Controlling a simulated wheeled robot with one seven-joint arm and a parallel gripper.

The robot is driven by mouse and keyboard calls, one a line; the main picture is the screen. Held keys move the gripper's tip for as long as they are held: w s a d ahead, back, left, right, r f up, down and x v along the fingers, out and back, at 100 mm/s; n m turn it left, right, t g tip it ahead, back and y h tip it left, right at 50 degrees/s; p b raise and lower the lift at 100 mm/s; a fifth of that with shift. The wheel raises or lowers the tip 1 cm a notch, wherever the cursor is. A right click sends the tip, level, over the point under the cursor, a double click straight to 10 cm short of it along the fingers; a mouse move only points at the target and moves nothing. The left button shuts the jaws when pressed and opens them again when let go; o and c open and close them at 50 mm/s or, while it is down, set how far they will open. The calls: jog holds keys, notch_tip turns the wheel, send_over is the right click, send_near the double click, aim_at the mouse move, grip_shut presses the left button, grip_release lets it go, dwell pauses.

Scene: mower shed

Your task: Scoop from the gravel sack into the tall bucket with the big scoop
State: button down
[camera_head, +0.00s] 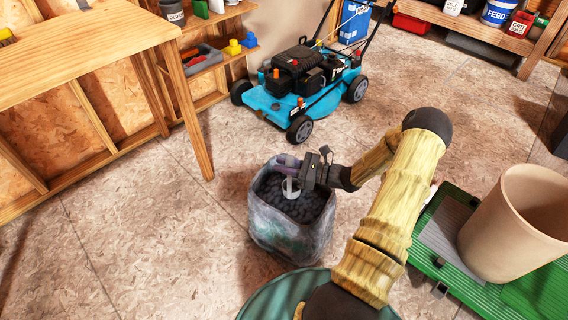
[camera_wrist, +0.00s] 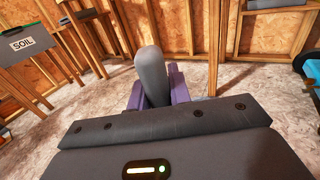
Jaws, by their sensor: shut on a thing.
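The gravel sack (camera_head: 285,238) stands open on the floor in the middle of the head view, with dark gravel (camera_head: 300,206) inside. My gripper (camera_head: 287,164) is over its mouth, with purple fingers shut on the scoop. The scoop's pale part (camera_head: 291,187) shows below the fingers against the gravel; its bowl cannot be made out clearly. In the wrist view the scoop's grey rounded handle (camera_wrist: 151,75) stands between the purple fingers (camera_wrist: 157,92). The tall bucket (camera_head: 510,225), a beige open container, stands at the right; its inside bottom is hidden.
A green platform (camera_head: 425,245) with a grey ribbed patch lies under the bucket. A blue lawn mower (camera_head: 300,88) stands behind the sack. A wooden bench (camera_head: 85,45) is at the left, shelves at the back. The floor left of the sack is clear.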

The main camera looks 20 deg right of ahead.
aim_at(294, 157)
jog(key=shift+d+f+b, duration=0.1)
jog(key=shift+f+b, duration=1.85)
jog(key=shift+f, duration=2.6)
jog(key=shift+r, duration=0.2)
jog(key=shift+r+p, duration=6.4)
jog(key=shift+r, duration=0.2)
jog(key=s+a+r, duration=0.1)
jog(key=s+a, duration=0.1)
jog(key=a, duration=0.4)
jog(key=s+a+r+n+g+y, duration=0.1)
jog(key=s+a, duration=0.1)
jog(key=a, duration=0.4)
jog(key=shift+s+a+r, duration=0.3)
jog(key=shift+s, duration=0.1)
jog(key=shift+d, duration=0.1)
